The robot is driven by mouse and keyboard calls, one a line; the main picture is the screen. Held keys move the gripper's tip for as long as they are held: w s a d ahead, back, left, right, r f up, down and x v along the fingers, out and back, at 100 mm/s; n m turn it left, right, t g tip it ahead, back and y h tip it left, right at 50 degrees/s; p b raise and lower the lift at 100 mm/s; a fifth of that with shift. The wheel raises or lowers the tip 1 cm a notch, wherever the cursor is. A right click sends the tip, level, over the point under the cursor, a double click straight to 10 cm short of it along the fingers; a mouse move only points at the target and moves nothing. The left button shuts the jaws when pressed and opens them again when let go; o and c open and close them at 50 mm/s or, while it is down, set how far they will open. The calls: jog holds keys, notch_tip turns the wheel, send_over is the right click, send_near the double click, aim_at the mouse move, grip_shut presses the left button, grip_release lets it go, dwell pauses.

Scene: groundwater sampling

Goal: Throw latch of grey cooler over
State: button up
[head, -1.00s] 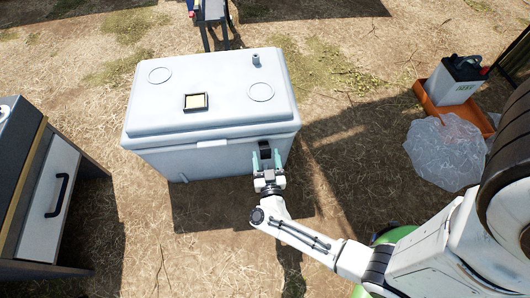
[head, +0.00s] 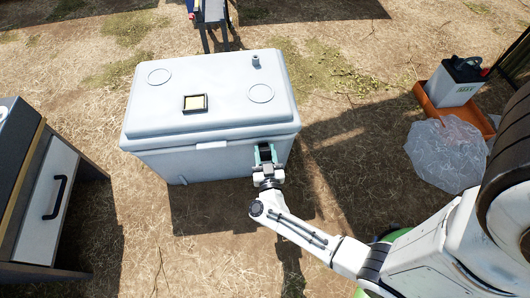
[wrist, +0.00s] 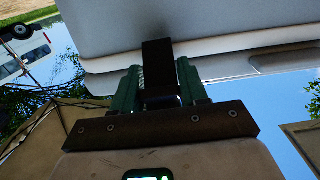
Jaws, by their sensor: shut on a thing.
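The grey cooler (head: 215,140) stands on the ground with its lid down. Its black latch (head: 265,151) is on the front face near the right end, just under the lid's rim. My gripper (head: 266,159) is at the latch, its green fingers one on each side and shut on it. In the wrist view the dark latch strap (wrist: 157,66) runs up between the green fingers (wrist: 160,88) against the cooler's pale wall (wrist: 230,30). The fingers hide the latch's sides.
A cabinet with a white drawer (head: 47,193) stands at the left. At the right are a clear plastic bag (head: 446,153) and an orange tray (head: 428,98) holding a white container (head: 455,85). Bare, dry ground lies between the cooler and these.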

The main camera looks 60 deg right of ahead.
grip_shut()
jog(key=shift+f+b, duration=0.4)
jog(key=shift+b, duration=0.35)
jog(key=shift+s+f+t+h+b, duration=0.1)
jog(key=shift+f+t+h+b, duration=0.35)
jog(key=shift+b, duration=0.75)
jog(key=h+b, duration=0.1)
jog(key=b, duration=0.1)
jog(key=t+b, duration=0.1)
jog(key=b, duration=0.1)
jog(key=shift+a+f+h, duration=0.1)
jog(key=shift+f+h, duration=0.2)
jog(key=shift+h, duration=0.05)
jog(key=shift+t+b, duration=0.25)
jog(key=shift+b, duration=0.4)
jog(key=shift+r+h, duration=0.1)
jog(key=shift+h, duration=0.2)
jog(key=o, duration=0.8)
grip_release()
jog(key=shift+r, duration=0.1)
